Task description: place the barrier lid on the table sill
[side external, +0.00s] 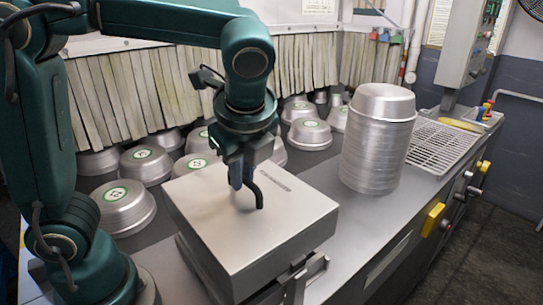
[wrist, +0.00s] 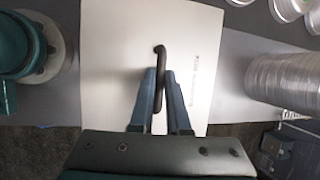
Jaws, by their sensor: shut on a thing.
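The barrier lid (side external: 285,215) is a grey metal box-like cover with a black bent handle (side external: 258,190) on its top. It sits at the front edge of the table, below my gripper (side external: 246,180). In the wrist view the lid (wrist: 115,60) is a pale flat panel. My gripper (wrist: 162,90) is shut on the black handle (wrist: 161,52) there, with one blue finger on each side. The table sill (side external: 345,285) runs along the front edge at the right of the lid. Whether the lid's underside touches what lies beneath is hard to tell.
A tall stack of metal pans (side external: 378,140) stands to the right of the lid. Several upturned pans with green labels (side external: 146,163) lie behind and left, before a strip curtain (side external: 140,85). A wire grate (side external: 440,145) lies farther right. Bare table shows between lid and stack.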

